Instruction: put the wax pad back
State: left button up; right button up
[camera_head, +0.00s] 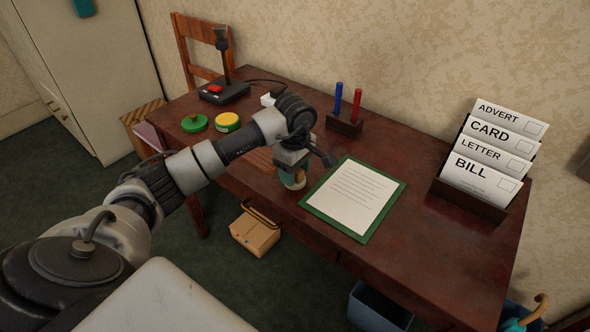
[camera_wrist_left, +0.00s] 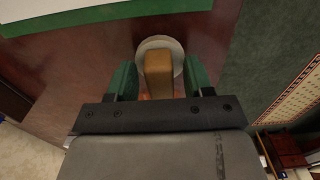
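A pad with a tan block handle and a pale round disc, which looks like the wax pad (camera_wrist_left: 158,75), is between the green fingers of my left gripper (camera_wrist_left: 162,82) in the left wrist view. The fingers stand on both sides of the handle; I cannot tell whether they press on it. In the head view, my left gripper (camera_head: 293,178) points down at the desk's front part, left of the green-edged sheet, and largely hides the pad. A round yellow-topped tin (camera_head: 228,121) and a green lid (camera_head: 195,123) are on the desk's left. My right gripper is not in view.
The dark red desk (camera_head: 420,263) carries a sheet on a green board (camera_head: 352,196), a pen stand (camera_head: 345,122), a letter rack (camera_head: 467,199) and a black stand (camera_head: 224,92). A cardboard-coloured box (camera_head: 255,236) is below the front edge. The desk between sheet and rack is clear.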

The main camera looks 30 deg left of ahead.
pick_arm(q)
jog(key=shift+r, duration=0.1)
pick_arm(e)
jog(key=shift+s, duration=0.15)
pick_arm(q)
notch_tip(320, 180, up, 12)
jog(key=shift+p, duration=0.3)
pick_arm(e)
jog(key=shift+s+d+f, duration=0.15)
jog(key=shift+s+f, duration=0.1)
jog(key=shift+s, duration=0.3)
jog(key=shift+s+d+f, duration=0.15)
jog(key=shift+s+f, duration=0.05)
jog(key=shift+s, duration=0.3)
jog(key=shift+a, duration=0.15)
